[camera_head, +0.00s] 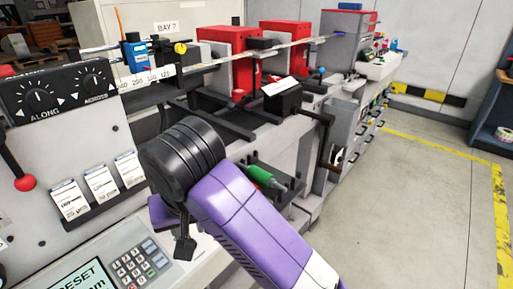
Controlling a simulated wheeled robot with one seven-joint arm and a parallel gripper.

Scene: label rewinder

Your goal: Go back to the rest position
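My purple and black arm reaches in from the bottom of the head view, in front of the label rewinder (60,135). Its black joint is in the middle left of the picture. Below that joint, a small purple part and a black piece show, which may belong to my gripper (185,247). The fingertips cannot be made out, so I cannot tell whether it is open or shut, or whether it holds anything. The black piece appears in front of the machine's lower panel, right of the keypad (140,267). I cannot tell whether it touches anything.
The control panel has two knobs (38,102) and a red-tipped lever (25,182). White cards (100,184) hang below. A green-handled tool (262,176) lies right of my arm. A crank (326,140) sticks out farther back. Open floor (420,220) lies right, with a shelf (493,110) beyond.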

